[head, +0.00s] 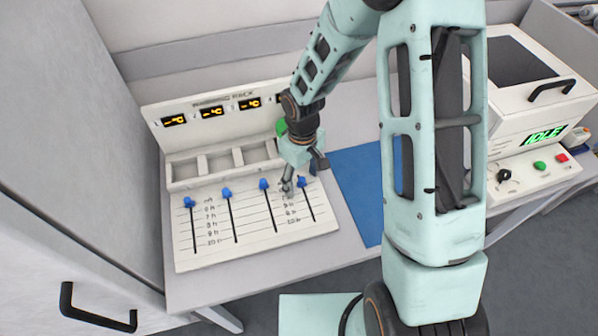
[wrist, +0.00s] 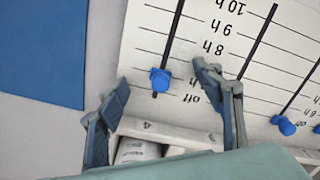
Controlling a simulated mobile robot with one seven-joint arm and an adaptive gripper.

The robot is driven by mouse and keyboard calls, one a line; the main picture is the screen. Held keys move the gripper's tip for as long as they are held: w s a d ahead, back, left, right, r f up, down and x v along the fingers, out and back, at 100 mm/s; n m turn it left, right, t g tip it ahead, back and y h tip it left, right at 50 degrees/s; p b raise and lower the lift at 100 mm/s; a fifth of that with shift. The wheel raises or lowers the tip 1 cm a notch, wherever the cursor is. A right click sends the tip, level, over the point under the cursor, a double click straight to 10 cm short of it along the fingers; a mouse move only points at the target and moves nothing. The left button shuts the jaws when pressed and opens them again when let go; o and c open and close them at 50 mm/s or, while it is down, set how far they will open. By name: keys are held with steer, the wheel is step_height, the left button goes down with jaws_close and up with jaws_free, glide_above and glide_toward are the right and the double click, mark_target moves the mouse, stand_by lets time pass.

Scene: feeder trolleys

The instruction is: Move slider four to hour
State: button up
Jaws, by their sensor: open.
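The white dosing rack (head: 250,240) has several vertical slots with blue knobs. Slider four's blue knob (head: 302,182) is the rightmost one. In the wrist view its knob (wrist: 160,80) sits near the "off" end of its slot, above the compartment marked 4 (wrist: 147,126). My gripper (head: 302,176) is over the top of that slot. In the wrist view my gripper (wrist: 161,76) is open, one finger on each side of the knob, with gaps on both sides. Hour marks such as 8 h, 9 h and 10 h run along the scale. Contact cannot be told.
The other blue knobs (head: 264,184) stand near the tops of their slots to the left. A pale vial (wrist: 137,150) lies in compartment four. A blue mat (head: 358,190) is right of the rack. A white machine (head: 530,90) with a green display stands farther right.

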mark_target(302, 178)
steer(key=shift+r+p, duration=2.3)
steer(key=shift+r, duration=0.8)
steer(key=shift+f, duration=0.1)
